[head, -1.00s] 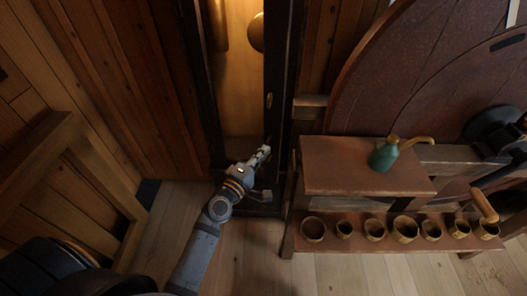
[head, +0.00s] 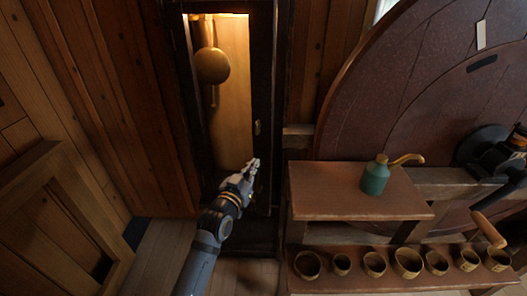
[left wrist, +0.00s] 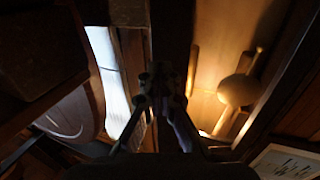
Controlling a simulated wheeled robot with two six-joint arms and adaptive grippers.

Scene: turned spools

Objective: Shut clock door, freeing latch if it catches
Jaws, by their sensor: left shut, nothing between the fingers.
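A tall dark clock case (head: 188,100) stands at the back with a lit interior. A round pendulum bob (head: 212,66) hangs inside, and it also shows in the left wrist view (left wrist: 238,90). The clock door (head: 264,70) appears as a dark upright frame on the right side of the opening. A small brass latch piece (head: 257,127) sits on that upright. My left gripper (head: 252,167) is shut and empty, just below the latch in the picture and close to the door frame. Contact is unclear. My right gripper is out of view.
A wooden bench (head: 330,205) stands right of the clock, with a green oil can (head: 375,177) on top and several small cups on its lower shelf (head: 345,283). A wooden frame (head: 50,205) stands left.

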